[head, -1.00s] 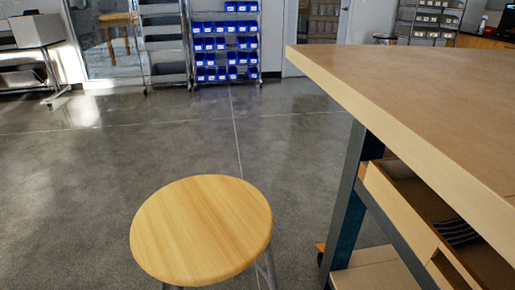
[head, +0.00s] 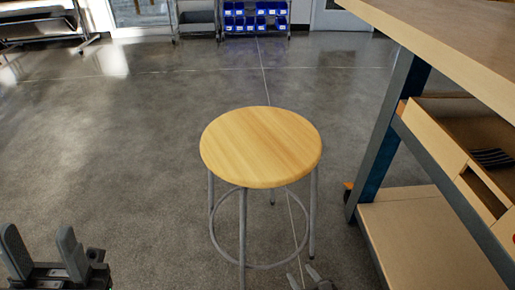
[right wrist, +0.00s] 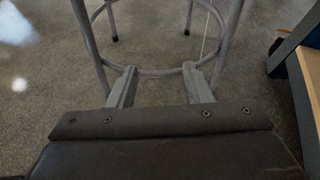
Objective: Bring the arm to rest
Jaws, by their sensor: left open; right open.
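My left gripper (head: 40,240) is at the lower left of the head view, its two grey fingers apart with nothing between them. My right gripper (head: 304,276) just shows at the bottom edge of the head view, right of the middle, below the stool. In the right wrist view my right gripper (right wrist: 158,74) has its two fingers spread, with nothing held between them. The stool's ring and legs lie just beyond the fingertips; I cannot tell whether they touch. Most of both arms is out of view.
A stool (head: 261,147) with a round wooden seat and grey legs stands in front. A workbench (head: 450,30) with an open drawer (head: 440,125) and lower shelf (head: 420,235) is on the right. A blue-bin rack (head: 256,17) is far back. The floor on the left is clear.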

